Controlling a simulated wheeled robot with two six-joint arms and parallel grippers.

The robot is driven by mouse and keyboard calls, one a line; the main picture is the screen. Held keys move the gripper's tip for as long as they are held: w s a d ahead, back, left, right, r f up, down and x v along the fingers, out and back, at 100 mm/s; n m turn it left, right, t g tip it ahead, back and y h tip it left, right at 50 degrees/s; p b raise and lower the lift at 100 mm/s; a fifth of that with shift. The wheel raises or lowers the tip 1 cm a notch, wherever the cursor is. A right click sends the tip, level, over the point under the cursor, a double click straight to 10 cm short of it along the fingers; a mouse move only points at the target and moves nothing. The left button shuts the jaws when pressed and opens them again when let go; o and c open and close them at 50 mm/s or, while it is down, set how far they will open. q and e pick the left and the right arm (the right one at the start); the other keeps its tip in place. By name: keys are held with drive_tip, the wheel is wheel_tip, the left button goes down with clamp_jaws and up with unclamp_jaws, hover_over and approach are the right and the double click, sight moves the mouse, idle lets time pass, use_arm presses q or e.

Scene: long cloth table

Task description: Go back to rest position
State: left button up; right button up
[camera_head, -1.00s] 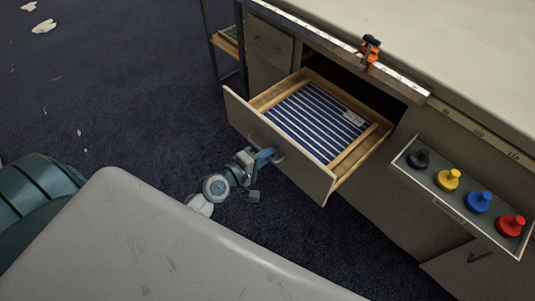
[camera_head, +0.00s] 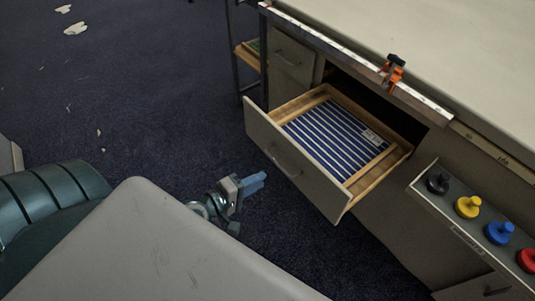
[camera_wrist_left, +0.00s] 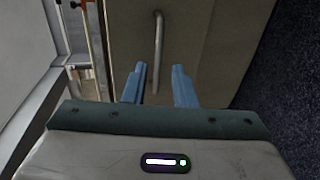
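My left gripper (camera_head: 254,184) is in front of the open drawer (camera_head: 310,178), a short way off its front panel. In the left wrist view its two blue fingers (camera_wrist_left: 159,84) stand apart with nothing between them. The drawer handle (camera_wrist_left: 158,50) is ahead of the fingertips and free of them; it also shows in the head view (camera_head: 283,166). The drawer is pulled out and holds a blue and white striped lining with a small white label. My right gripper is not in view.
The long table (camera_head: 470,60) runs along the right, with an orange and black clamp (camera_head: 392,72) on its edge. A tray (camera_head: 458,231) carries black, yellow, blue and red knobs. Open floor (camera_head: 150,110) lies left of the drawer.

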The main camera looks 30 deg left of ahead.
use_arm(q)
drive_tip(key=shift+s+a+r, duration=0.15)
drive_tip(key=shift+s, duration=0.35)
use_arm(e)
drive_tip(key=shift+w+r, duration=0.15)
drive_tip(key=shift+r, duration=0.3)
